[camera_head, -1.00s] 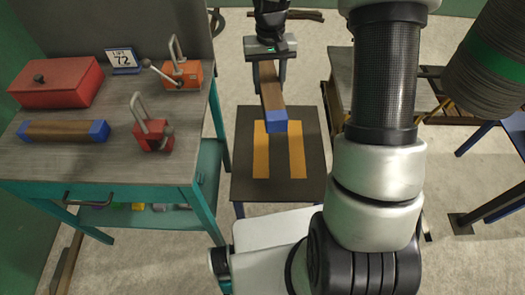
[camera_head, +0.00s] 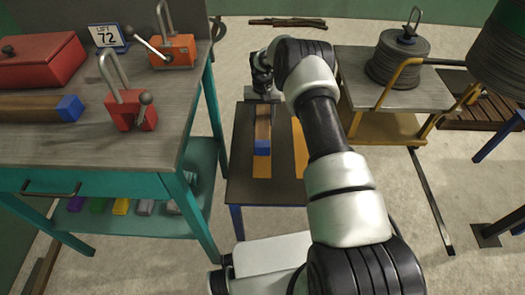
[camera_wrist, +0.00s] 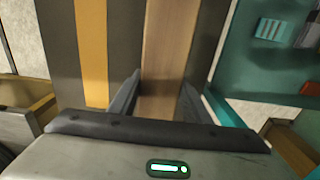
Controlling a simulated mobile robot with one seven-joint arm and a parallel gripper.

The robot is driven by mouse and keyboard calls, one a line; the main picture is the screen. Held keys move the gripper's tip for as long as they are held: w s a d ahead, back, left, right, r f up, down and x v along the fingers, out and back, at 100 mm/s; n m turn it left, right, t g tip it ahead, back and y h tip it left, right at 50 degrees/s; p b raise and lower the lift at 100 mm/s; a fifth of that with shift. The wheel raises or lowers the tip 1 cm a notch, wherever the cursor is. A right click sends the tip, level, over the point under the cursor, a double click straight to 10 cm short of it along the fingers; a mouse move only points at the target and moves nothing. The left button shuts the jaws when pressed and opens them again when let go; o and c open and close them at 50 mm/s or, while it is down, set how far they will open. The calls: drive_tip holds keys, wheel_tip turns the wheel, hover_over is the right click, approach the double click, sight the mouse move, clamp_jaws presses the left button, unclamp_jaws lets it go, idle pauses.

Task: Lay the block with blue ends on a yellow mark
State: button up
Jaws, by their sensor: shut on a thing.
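My gripper (camera_head: 263,97) is shut on a brown wooden block (camera_head: 263,122) with a blue end (camera_head: 262,147). The block is low over the dark table (camera_head: 240,175), lined up along the left yellow mark (camera_head: 262,168), whose near end shows beyond the blue end. I cannot tell whether the block touches the table. The right yellow mark (camera_head: 299,150) is bare and partly behind my arm. In the wrist view the block (camera_wrist: 170,50) runs between the fingers (camera_wrist: 160,98), with one yellow mark (camera_wrist: 92,50) beside it. The block's far end is hidden.
A cart with a cable spool (camera_head: 398,60) stands at right, near a hanging grey coil (camera_head: 500,60).

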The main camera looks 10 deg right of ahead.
wheel_tip(320, 180, down, 11)
drive_tip(key=b, duration=0.3)
drive_tip(key=shift+w+f, duration=0.1)
drive_tip(key=shift+w, duration=0.05)
drive_tip(key=shift+f, duration=0.1)
drive_tip(key=o, duration=1.4)
drive_tip(key=shift+f, duration=0.1)
